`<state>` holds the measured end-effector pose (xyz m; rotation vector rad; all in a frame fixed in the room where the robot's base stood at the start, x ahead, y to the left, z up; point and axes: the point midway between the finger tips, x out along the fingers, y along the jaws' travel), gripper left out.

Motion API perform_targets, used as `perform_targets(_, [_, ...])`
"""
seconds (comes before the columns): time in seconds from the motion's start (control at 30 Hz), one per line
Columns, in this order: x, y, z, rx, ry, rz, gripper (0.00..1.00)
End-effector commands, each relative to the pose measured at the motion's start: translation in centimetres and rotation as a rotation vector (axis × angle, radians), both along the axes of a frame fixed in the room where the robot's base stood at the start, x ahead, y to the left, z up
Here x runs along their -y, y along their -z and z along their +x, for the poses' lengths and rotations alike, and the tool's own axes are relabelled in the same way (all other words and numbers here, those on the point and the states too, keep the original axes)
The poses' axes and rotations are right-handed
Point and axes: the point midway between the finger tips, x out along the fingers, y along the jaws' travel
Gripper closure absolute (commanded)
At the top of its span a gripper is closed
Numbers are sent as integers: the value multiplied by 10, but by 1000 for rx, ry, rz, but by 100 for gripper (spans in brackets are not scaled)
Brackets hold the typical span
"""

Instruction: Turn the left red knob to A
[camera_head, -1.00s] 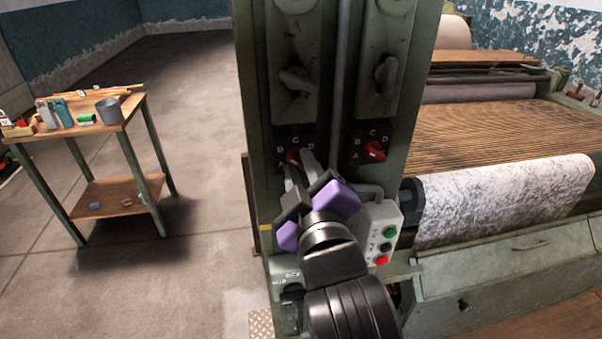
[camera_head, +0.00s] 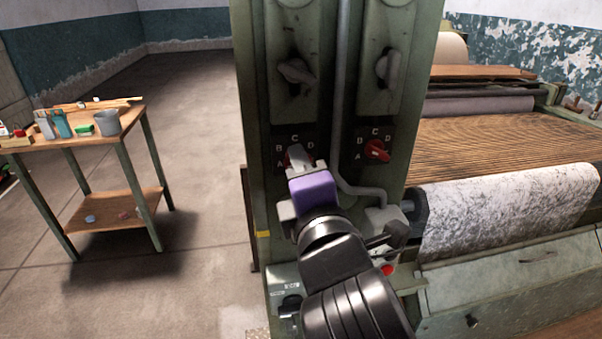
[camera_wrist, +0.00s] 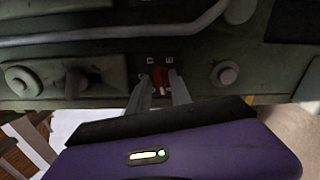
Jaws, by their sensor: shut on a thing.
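The left red knob (camera_wrist: 159,76) sits on a dark dial plate lettered A, B, C, D on the green machine post. In the head view my gripper (camera_head: 299,160) covers most of this knob, so its pointing direction cannot be told there. In the wrist view the two grey fingers (camera_wrist: 160,90) stand on either side of the red knob, shut on it. The purple gripper body is below the plate in the head view. The right red knob (camera_head: 376,151) stands free on its own lettered plate.
Two grey handles (camera_head: 297,72) (camera_head: 388,68) are above the knobs. A conduit (camera_head: 345,120) runs between the plates. A wooden table (camera_head: 100,137) stands left, with open floor between.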

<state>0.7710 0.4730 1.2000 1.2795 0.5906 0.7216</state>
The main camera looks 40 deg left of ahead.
Motion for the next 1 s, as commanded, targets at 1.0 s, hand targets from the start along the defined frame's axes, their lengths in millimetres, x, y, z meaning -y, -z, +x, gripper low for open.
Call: perform_targets(1.0, [0, -5, 2, 268, 4, -217, 100])
